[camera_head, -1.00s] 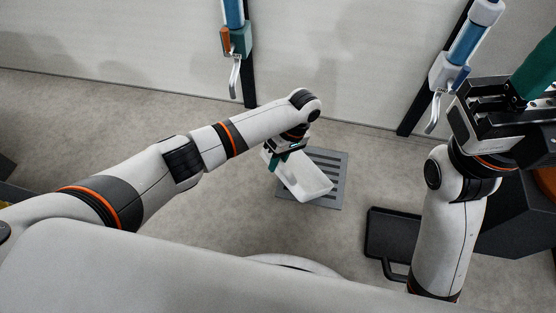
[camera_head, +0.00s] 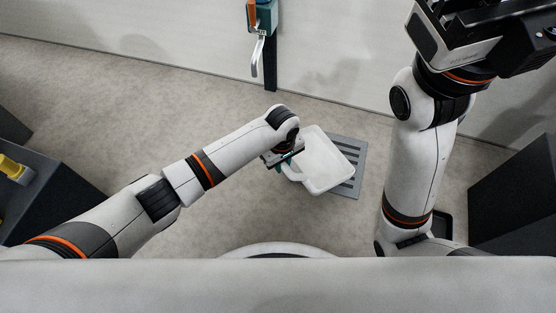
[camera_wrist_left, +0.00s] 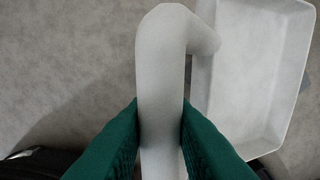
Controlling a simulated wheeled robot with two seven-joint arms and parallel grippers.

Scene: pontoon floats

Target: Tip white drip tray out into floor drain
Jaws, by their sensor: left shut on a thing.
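The white drip tray (camera_head: 326,160) is a shallow rectangular tray with a side handle. In the head view it hangs over the grey slatted floor drain (camera_head: 356,152) and hides its left part. Its open inside faces up toward my head camera and looks plain white; I cannot tell if liquid is in it. My left gripper (camera_head: 284,167) is shut on the tray's handle. In the left wrist view its green fingers (camera_wrist_left: 160,140) press both sides of the handle, and the tray (camera_wrist_left: 250,75) extends to the right. My right gripper (camera_head: 455,35) is only partly in view, its fingertips cut off.
Dark boxes stand at the far left (camera_head: 60,200) and far right (camera_head: 520,190). The floor around the drain is clear.

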